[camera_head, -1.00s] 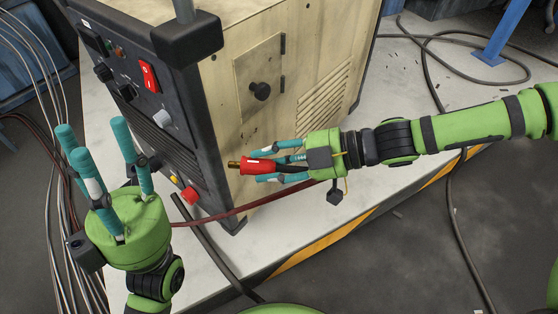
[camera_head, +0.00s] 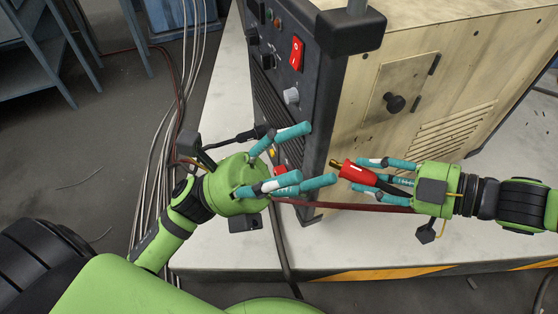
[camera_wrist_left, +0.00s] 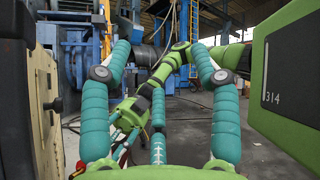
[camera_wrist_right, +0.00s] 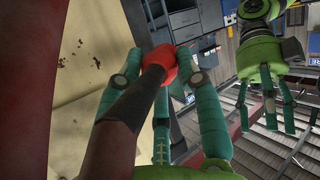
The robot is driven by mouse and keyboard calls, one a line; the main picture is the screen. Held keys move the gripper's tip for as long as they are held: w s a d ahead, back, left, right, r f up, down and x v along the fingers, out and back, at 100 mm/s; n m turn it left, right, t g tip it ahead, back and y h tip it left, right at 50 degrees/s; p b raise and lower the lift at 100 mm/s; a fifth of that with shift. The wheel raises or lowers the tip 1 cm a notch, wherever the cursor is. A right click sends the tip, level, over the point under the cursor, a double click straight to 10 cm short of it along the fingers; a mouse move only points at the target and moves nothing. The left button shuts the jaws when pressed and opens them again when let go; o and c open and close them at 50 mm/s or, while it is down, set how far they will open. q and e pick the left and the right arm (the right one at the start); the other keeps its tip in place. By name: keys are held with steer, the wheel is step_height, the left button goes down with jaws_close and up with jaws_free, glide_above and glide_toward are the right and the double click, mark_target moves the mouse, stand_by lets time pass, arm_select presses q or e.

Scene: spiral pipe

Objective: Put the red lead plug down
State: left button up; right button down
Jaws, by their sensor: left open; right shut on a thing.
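The red lead plug (camera_head: 358,173) has a brass tip pointing left and a black cable end at its back.
The machine (camera_head: 350,120) stands on a pale platform (camera_head: 225,220) with a yellow-black front edge. Its dark front panel has a red switch (camera_head: 297,53) and knobs. A dark red cable (camera_head: 340,207) crosses below the grippers. Grey cables hang at the left.

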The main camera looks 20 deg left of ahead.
arm_select(q)
step_height(320, 180, down, 4)
steer(key=w+m+y, duration=0.2)
steer(key=m+y, duration=0.1)
steer(key=m, duration=0.4)
steer(key=m+t+y, duration=0.1)
steer(key=m+y, duration=0.6)
steer(key=m, duration=0.6)
glide_toward(346, 172)
steer(key=a, duration=0.1)
steer(key=y, duration=0.1)
steer(key=shift+m, duration=0.3)
steer(key=x, duration=1.1)
steer(key=shift+w+d+f, duration=0.1)
steer(key=shift+w+d, duration=0.05)
steer(key=shift+w, duration=0.1)
